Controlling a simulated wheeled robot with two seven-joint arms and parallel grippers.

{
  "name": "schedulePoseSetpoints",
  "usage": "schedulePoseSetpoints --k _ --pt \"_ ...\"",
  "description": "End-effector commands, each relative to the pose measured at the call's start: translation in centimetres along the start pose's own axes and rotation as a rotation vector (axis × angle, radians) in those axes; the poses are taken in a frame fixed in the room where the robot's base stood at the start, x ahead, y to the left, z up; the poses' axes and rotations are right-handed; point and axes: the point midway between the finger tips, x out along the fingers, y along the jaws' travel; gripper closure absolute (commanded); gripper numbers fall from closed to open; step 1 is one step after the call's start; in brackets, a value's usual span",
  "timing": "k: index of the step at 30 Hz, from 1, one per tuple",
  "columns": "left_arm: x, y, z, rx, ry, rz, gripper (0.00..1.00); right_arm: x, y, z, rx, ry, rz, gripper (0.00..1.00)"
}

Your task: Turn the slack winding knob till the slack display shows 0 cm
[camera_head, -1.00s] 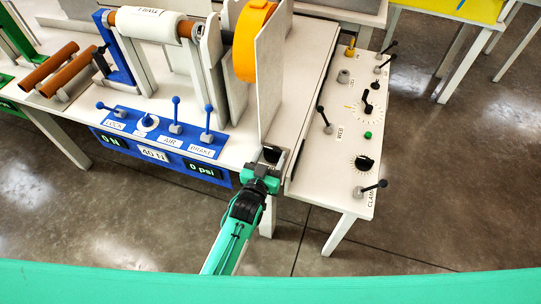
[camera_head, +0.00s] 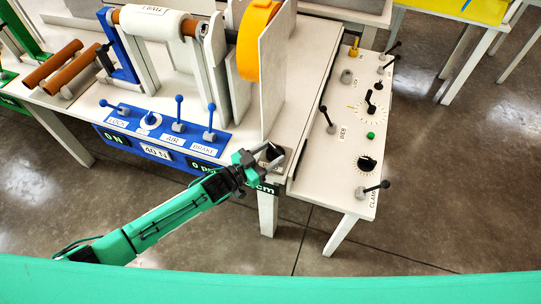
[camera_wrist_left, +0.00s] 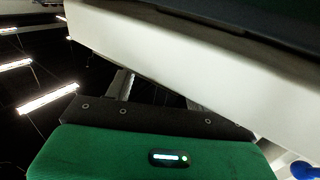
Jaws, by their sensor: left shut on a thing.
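My left gripper (camera_head: 268,157) is at the front edge of the white machine table, to the right of the blue panel. It is shut on the slack winding knob, which its fingers mostly hide. The slack display (camera_head: 267,188) is on the table's front face just below; only "cm" shows and my arm covers its number. In the left wrist view a pale edge crosses above the green gripper body, and the knob cannot be made out. My right gripper is not in view.
A blue panel (camera_head: 165,130) with several levers stands left of the gripper. An upright grey plate (camera_head: 279,75) and an orange roll (camera_head: 259,40) stand behind it. To the right is a white side table (camera_head: 325,185) with knobs and levers.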

Motion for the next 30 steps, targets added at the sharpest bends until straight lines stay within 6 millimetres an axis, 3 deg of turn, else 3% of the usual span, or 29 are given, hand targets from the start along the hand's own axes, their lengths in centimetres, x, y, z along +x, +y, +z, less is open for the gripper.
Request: schedulePoseSetpoints --k 5,15,23,30 --pt "0.1 -0.6 0.2 0.008 0.0 0.12 0.68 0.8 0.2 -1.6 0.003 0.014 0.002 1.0" --pt "0.2 -0.9 0.1 0.005 0.0 0.288 0.68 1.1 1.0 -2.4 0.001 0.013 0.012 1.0" --pt "0.2 -0.9 0.0 0.001 0.002 0.348 0.68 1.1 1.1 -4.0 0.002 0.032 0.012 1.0" --pt "0.2 -0.9 -0.1 0.001 0.003 0.363 0.68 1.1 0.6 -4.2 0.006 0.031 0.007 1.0"
